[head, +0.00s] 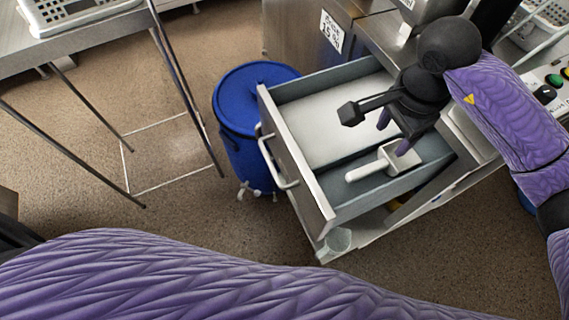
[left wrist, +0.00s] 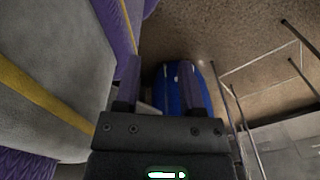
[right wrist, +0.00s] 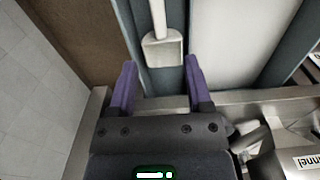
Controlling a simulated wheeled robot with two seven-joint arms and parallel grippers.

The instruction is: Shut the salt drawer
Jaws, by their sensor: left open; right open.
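The salt drawer (head: 296,166) is pulled out of the steel counter and open, with a bar handle (head: 274,160) on its front. White salt (head: 330,115) fills its larger compartment. A white scoop (head: 385,165) lies in the narrower compartment; it also shows in the right wrist view (right wrist: 162,48). My right gripper (head: 394,132) is open and empty over the drawer, near the scoop, with no clear contact. The right wrist view shows its spread purple fingers (right wrist: 160,82). My left gripper (left wrist: 162,90) is open and empty, away from the drawer; the head view does not show its fingers.
A blue barrel (head: 255,90) stands on the floor close to the drawer's left side. A steel table (head: 80,40) with a white perforated basket (head: 75,12) is at the upper left. Brown floor (head: 100,195) lies open in front. Control buttons (head: 553,80) are at the right.

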